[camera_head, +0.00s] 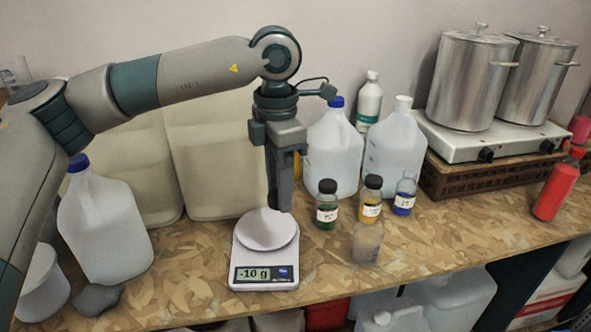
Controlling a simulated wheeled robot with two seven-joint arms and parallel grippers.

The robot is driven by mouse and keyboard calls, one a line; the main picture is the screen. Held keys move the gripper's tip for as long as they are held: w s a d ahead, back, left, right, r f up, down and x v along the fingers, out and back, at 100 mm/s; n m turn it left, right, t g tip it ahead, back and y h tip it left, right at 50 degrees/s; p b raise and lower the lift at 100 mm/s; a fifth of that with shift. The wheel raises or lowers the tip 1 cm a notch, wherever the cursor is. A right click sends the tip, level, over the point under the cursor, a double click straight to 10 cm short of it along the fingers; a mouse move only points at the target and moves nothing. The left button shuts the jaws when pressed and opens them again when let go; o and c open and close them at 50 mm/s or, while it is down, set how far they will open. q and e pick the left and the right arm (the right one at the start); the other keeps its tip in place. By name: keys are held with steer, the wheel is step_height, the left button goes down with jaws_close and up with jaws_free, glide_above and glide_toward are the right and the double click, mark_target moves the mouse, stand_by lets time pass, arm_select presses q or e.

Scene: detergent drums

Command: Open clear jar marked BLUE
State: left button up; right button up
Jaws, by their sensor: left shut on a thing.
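The small clear jar with blue contents and a white label (404,196) stands upright on the bench, right of two dark-capped jars. Its top looks pale, without a dark cap like theirs; the label's words are too small to read. My left gripper (279,208) points down over the pan of the white scale (265,275), well left of the blue jar. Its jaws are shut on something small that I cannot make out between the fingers. The scale display reads -10 g. My right gripper is not in view.
A green jar (326,208) and a yellow jar (370,202) stand beside the blue one, with a clear beaker (367,246) in front. White jugs (333,158) stand behind. A hot plate with steel pots (470,80) is at right.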

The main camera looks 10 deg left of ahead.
arm_select(q)
steer(key=s+a+f+m, duration=0.2)
steer(key=a+f+m, duration=0.1)
steer(key=m, duration=0.4)
steer(key=s+a+f+m, duration=0.2)
steer(key=a+f+m, duration=0.1)
steer(key=m, duration=0.5)
steer(key=s+a+f+m, duration=0.2)
steer(key=a+f+m, duration=0.2)
steer(key=m, duration=0.4)
steer(key=shift+f, duration=0.85)
steer(key=shift+s+a+f+m, duration=0.2)
steer(key=shift+s+f+m, duration=0.05)
steer(key=shift+m, duration=0.35)
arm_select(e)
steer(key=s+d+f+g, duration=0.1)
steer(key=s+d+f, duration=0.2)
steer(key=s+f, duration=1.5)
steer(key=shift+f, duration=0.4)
